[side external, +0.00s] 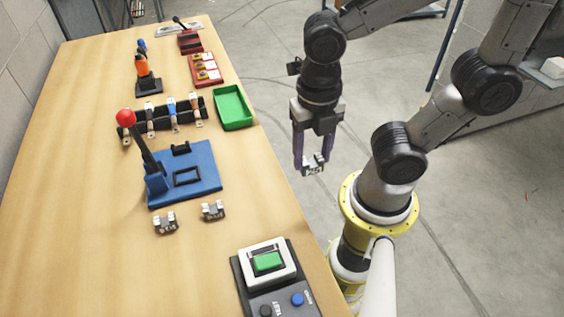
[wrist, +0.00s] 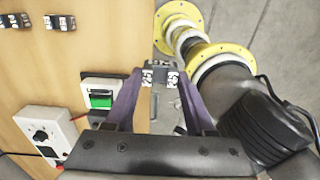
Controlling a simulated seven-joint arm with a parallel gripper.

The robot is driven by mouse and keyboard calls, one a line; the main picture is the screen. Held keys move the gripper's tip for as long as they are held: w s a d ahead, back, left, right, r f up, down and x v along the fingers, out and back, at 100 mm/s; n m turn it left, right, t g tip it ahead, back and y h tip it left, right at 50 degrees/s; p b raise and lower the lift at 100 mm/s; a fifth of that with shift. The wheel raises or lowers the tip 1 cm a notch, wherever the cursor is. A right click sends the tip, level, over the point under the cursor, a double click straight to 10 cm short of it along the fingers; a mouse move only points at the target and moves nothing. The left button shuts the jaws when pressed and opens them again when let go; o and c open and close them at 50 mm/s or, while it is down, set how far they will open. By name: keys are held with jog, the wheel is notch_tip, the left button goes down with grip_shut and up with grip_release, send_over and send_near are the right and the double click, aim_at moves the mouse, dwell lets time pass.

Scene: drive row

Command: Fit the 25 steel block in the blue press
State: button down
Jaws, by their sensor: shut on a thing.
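The blue press (side external: 205,160) stands on the table in the side view, with a dark rectangular recess in its bed and a lever with a red ball (side external: 126,117) raised at its left. My gripper (side external: 309,160) points down beyond the table's right edge, well apart from the press. It is shut on a small steel block (side external: 314,168), which also shows between the purple fingers in the wrist view (wrist: 160,74). The held block has black and white markings that I cannot read surely. Two similar blocks (side external: 165,223) (side external: 212,210) lie in front of the press.
A button box with a green button (side external: 267,261) stands at the near table edge. Behind the press are a black rack with several handled tools (side external: 172,114), a green tray (side external: 233,107), red fixtures (side external: 205,70) and an orange-handled device (side external: 142,66). Table around the two loose blocks is clear.

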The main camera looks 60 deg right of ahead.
jog(key=w+a+r, duration=0.3)
jog(key=w, duration=0.5)
jog(key=w+a+r, duration=0.2)
jog(key=w+r, duration=0.2)
jog(key=w, duration=0.5)
jog(key=w+a+f, duration=0.2)
jog(key=w+f, duration=0.2)
jog(key=w, duration=0.4)
jog(key=shift+w+d+f, duration=0.15)
jog(key=shift+w+f, duration=0.35)
jog(key=shift+f, duration=1.5)
jog(key=shift+w+d+f, duration=0.2)
jog(key=shift+w+f, duration=0.35)
jog(key=shift+f, duration=1.4)
jog(key=shift+w+d+f, duration=0.15)
jog(key=shift+w+f, duration=0.35)
jog(key=shift+f, duration=1.5)
jog(key=shift+f, duration=0.5)
jog(key=shift+c, duration=0.8)
grip_release()
